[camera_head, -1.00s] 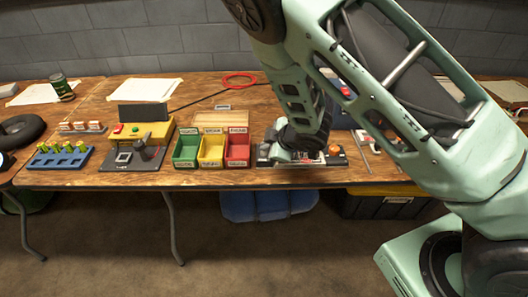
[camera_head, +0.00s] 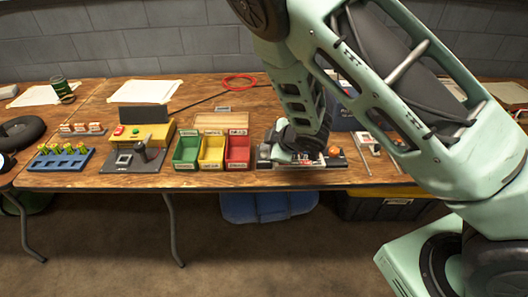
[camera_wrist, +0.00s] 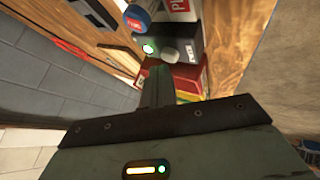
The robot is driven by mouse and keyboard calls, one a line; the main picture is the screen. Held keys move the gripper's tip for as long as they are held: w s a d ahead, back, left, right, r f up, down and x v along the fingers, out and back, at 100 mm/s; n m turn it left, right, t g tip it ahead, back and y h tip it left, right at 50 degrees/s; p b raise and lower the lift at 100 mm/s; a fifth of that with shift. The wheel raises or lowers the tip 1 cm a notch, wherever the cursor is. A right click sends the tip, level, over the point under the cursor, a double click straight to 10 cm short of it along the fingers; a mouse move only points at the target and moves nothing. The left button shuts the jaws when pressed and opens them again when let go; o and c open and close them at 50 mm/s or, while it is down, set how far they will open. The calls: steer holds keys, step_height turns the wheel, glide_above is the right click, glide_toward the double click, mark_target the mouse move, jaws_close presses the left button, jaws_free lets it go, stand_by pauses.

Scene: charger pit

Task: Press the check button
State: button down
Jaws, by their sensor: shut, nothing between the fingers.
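In the wrist view my gripper (camera_wrist: 157,76) is shut and empty. Its dark fingers point at a dark control box (camera_wrist: 190,43) with a lit green light (camera_wrist: 149,48) and a grey round button (camera_wrist: 170,55) beside a small white label. I cannot read that label, so I cannot tell which part is the check button. The fingertips overlap the box's near edge in this view; I cannot tell whether they touch it. In the head view my wrist hides the gripper and much of the dark station (camera_head: 275,163), whose orange knob (camera_head: 333,151) shows at its right.
Green (camera_head: 186,152), yellow (camera_head: 211,152) and red (camera_head: 237,152) bins stand left of the station. Farther left is a yellow box with red and green buttons (camera_head: 141,133). A blue-capped round part (camera_wrist: 137,17) stands beside the control box. The table's front edge is close.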

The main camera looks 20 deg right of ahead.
steer(key=shift+r, duration=0.4)
step_height(320, 180, up, 5)
steer(key=p, duration=0.4)
stand_by(0.9)
steer(key=s+a+r+m+g+h, duration=0.1)
steer(key=s+r, duration=0.4)
steer(key=s, duration=0.5)
steer(key=s+a+r+m+g+h, duration=0.1)
steer(key=s+a+r+m+g, duration=0.2)
steer(key=s+r, duration=0.3)
steer(key=s+a+r+m+g+h, duration=0.1)
steer(key=s+r+g, duration=0.3)
steer(key=s, duration=1.2)
step_height(320, 180, up, 2)
steer(key=shift+s+a+r+m, duration=0.1)
steer(key=shift+s+a+m, duration=0.15)
steer(key=shift+a+m, duration=0.5)
steer(key=shift+a, duration=0.2)
